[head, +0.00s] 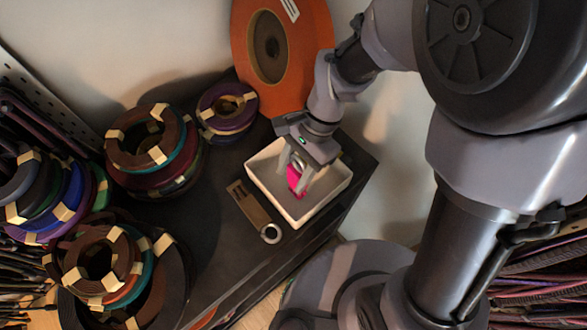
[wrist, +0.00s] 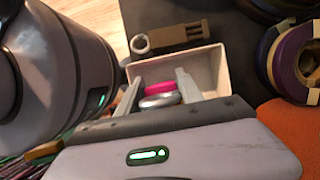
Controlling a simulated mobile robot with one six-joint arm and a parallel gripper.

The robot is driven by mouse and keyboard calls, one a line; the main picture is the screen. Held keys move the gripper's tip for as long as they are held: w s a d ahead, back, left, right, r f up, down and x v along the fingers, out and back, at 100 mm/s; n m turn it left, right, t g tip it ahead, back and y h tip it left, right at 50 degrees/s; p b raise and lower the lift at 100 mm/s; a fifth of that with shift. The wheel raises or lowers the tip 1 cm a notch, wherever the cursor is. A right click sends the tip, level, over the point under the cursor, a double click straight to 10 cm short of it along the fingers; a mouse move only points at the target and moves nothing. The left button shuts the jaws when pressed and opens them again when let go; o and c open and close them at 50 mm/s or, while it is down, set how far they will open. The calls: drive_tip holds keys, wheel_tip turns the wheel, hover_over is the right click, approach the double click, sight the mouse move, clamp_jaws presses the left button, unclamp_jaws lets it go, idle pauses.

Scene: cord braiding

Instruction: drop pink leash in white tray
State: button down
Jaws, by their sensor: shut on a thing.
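The white tray (head: 332,192) sits on the dark bench top; its wall also shows in the wrist view (wrist: 207,66). My gripper (head: 296,176) points down over the tray, shut on the pink leash (head: 294,180). In the wrist view the pink leash (wrist: 158,87) lies between the two fingers of my gripper (wrist: 161,88), with a silvery rounded part beside it. The leash is within the tray's outline in both views. I cannot tell whether it touches the tray floor. My fingers hide part of it.
A brown strip with slots (head: 250,205) and a metal ring (head: 271,233) lie just left of the tray. Stacks of coiled cord (head: 150,150) stand on the left. A purple coil (head: 228,107) and a large orange spool (head: 312,40) stand behind.

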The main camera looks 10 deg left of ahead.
drive_tip(key=c, duration=0.8)
unclamp_jaws()
drive_tip(key=shift+s, duration=0.1)
drive_tip(key=shift+o, duration=0.2)
